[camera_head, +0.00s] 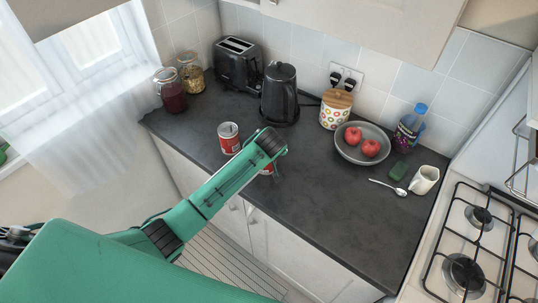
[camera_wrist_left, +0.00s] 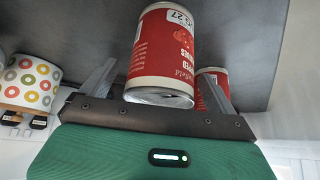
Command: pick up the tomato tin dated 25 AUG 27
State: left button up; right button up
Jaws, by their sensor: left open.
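A red tomato tin (camera_wrist_left: 160,60) stands large between the fingers of my open left gripper (camera_wrist_left: 156,88) in the left wrist view. Its white date tag ends in "27"; the rest of the date is cut off or unreadable. In the head view my left gripper (camera_head: 274,152) is over the counter and hides most of a red tin (camera_head: 267,170) below it. A second red tin (camera_head: 229,138) stands upright to the left in the head view. A second tin (camera_wrist_left: 212,76) shows partly behind the right finger in the wrist view; its date is not visible.
Behind are a black kettle (camera_head: 279,92), a toaster (camera_head: 238,63) and a dotted jar (camera_head: 335,109). A fruit bowl (camera_head: 347,153), spoon (camera_head: 388,187), mug (camera_head: 424,180) and hob (camera_head: 470,245) are to the right. The front right counter (camera_head: 345,225) is clear.

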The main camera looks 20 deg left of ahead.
pick_arm(q)
jog(key=shift+w+f, duration=0.15)
jog(key=shift+f, duration=0.15)
jog(key=shift+r, duration=0.1)
jog(key=c, duration=1.4)
